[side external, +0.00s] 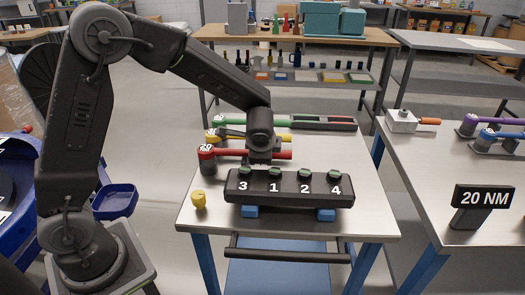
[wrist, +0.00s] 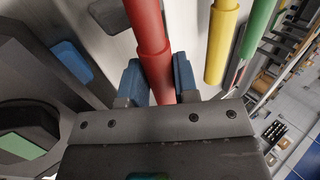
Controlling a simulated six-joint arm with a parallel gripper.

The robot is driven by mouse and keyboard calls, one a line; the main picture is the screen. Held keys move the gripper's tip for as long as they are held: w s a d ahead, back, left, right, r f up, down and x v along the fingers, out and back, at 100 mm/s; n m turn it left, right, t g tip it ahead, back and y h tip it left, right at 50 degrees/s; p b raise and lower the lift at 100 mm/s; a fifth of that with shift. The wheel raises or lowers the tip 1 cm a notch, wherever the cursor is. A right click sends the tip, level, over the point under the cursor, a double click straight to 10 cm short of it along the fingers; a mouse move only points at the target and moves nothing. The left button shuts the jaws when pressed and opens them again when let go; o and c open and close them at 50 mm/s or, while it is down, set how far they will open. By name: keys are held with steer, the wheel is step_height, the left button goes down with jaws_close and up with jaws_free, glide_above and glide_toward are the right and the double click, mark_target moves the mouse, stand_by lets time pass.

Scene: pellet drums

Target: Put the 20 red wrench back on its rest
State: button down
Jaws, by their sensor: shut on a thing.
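The red wrench (side external: 280,154) is behind the numbered block on the near metal table, its round head, marked with a small white label, to the left. My gripper (side external: 262,158) points down over its handle. In the wrist view, the blue fingertips of my gripper (wrist: 159,82) are on both sides of the red handle (wrist: 149,40), shut on it. I cannot tell whether the wrench is lifted or touching something below. A rest under it cannot be made out.
A black block (side external: 290,200) numbered 3, 1, 2, 4 with green tops stands in front. Yellow (side external: 228,134) and green (side external: 262,121) wrenches lie behind. A yellow piece (side external: 198,200) sits front left. A "20 NM" sign (side external: 483,197) stands on the right table, with purple and blue wrenches.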

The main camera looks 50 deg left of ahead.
steer(key=c, duration=0.8)
jaws_free()
steer(key=v, duration=1.3)
steer(key=shift+s+d+r, duration=0.1)
steer(key=shift+d+r, duration=0.15)
steer(key=shift+r, duration=0.1)
steer(key=s+r+n+h, duration=0.1)
steer(key=s+n, duration=0.2)
steer(key=s, duration=0.3)
steer(key=s+r+n+h, duration=0.1)
steer(key=s+n+h, duration=0.1)
steer(key=s, duration=0.5)
steer(key=s+r+n+h, duration=0.1)
steer(key=s+n, duration=0.3)
steer(key=s, duration=0.2)
steer(key=shift+s+a+t+h, duration=0.25)
steer(key=shift+a+t+h, duration=0.1)
steer(key=shift+t+h, duration=0.05)
